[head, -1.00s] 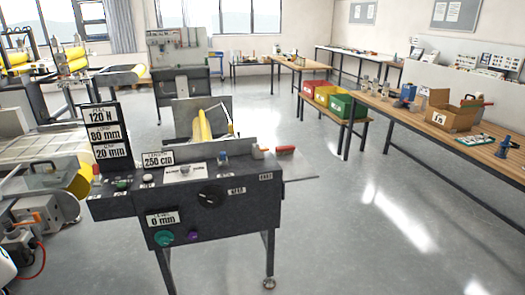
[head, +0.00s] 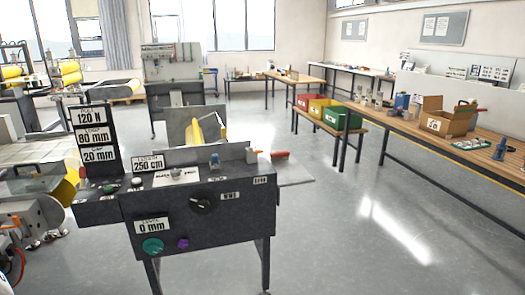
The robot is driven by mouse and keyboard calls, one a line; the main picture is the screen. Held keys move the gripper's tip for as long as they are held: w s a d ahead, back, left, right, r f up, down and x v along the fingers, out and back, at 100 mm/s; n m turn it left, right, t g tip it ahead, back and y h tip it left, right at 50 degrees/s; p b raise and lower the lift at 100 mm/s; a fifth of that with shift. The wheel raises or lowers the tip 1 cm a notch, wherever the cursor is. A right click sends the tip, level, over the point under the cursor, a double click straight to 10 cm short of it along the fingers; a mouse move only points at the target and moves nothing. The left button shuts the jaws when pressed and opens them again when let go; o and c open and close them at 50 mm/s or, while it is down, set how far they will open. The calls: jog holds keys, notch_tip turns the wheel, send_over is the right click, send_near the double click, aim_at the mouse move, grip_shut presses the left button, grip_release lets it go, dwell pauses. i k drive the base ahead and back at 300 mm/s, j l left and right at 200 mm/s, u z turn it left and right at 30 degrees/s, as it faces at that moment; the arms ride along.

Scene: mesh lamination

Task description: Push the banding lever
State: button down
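The dark grey machine console (head: 225,240) stands left of the picture's middle in the head view. A lever with a red handle (head: 280,155) sticks out at its right end, above a grey side plate (head: 293,170). A small blue-topped switch (head: 215,160) stands on the console's top edge. The small labels beside these are too blurred to read, so I cannot tell for sure which one is the banding lever. A yellow roller (head: 194,133) shows behind the panel. My gripper is not in view.
Small signs (head: 90,117) on a dark post read 120 N, 80 mm and 20 mm. Another machine with grey cylinders (head: 30,218) stands close at the left. A long wooden workbench (head: 430,125) runs along the right. The floor (head: 340,235) between console and bench is clear.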

aim_at(255, 151)
jog(key=i+z, duration=0.25)
jog(key=z, duration=0.15)
jog(key=i+j+z, duration=0.2)
jog(key=z, duration=0.25)
jog(key=i+j+z, duration=0.25)
jog(key=i+j, duration=1.1)
jog(key=j, duration=0.15)
